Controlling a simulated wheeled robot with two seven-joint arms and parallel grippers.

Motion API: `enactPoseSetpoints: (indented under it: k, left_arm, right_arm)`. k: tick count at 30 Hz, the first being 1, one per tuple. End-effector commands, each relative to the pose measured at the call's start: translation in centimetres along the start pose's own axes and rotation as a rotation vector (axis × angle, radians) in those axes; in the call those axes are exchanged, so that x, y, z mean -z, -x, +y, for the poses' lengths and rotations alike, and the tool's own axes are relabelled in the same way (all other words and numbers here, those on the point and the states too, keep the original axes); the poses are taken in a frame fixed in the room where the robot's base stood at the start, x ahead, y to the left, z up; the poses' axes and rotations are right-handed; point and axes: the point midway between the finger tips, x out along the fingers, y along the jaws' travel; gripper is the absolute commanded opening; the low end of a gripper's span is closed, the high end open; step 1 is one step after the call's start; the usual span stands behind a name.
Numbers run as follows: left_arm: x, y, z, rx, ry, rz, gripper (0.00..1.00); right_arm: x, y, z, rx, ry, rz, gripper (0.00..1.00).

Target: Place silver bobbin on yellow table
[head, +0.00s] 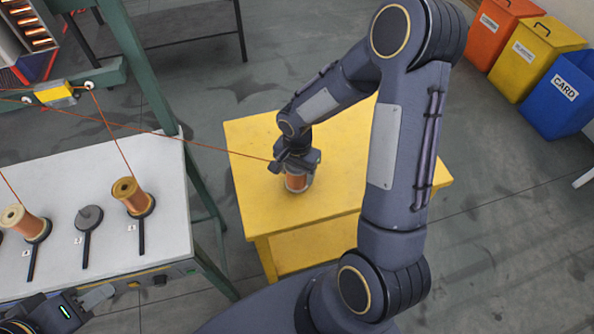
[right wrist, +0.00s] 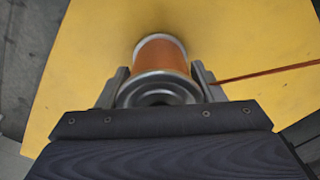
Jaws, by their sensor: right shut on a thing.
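The silver bobbin (head: 297,183), wound with copper-coloured wire, is upright at the yellow table (head: 253,143). My right gripper (head: 297,165) is over it from above, shut on its upper part. In the right wrist view the bobbin (right wrist: 161,58) sits between the two fingers (right wrist: 160,88), its silver flanges showing, with yellow tabletop around it. I cannot tell whether its base touches the tabletop. My left gripper (head: 92,303) is only partly in view at the lower left, beside the white table's front; its jaw state is unclear.
A wire runs from the bobbin left to the yellow guide (head: 54,93). The white table (head: 165,215) holds copper bobbins (head: 131,196) on spindles and one empty spindle (head: 89,218). Orange, yellow and blue bins (head: 560,92) stand at the back right. The yellow tabletop around the bobbin is clear.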

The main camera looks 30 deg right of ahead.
Motion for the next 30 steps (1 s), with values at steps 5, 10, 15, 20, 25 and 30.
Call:
enactPoseSetpoints:
  k: [5, 10, 15, 20, 25, 30]
  left_arm:
    - [0.01, 0.03, 0.01, 0.0, 0.0, 0.0, 0.36]
    - [-0.05, -0.09, -0.04, 0.0, 0.0, 0.0, 0.36]
    - [-0.14, -0.27, -0.12, 0.0, 0.0, 0.0, 0.36]
    - [-0.13, -0.26, -0.12, 0.0, 0.0, 0.0, 0.36]
    - [-0.13, -0.26, -0.12, 0.0, 0.0, 0.0, 0.36]
    - [0.05, 0.09, 0.04, 0.0, 0.0, 0.0, 0.36]
  right_arm:
    - [0.03, -0.23, -0.05, 0.002, 0.0, 0.002, 0.12]
    - [0.02, -0.34, -0.05, 0.002, 0.0, 0.001, 0.12]
    - [-0.01, -0.54, 0.02, 0.0, -0.001, 0.0, 0.69]
    - [-0.02, -0.54, 0.02, 0.0, 0.0, 0.0, 0.83]
    - [-0.02, -0.53, 0.01, 0.0, 0.0, 0.0, 0.83]
    - [0.02, 0.16, -0.04, 0.002, 0.0, 0.002, 0.83]
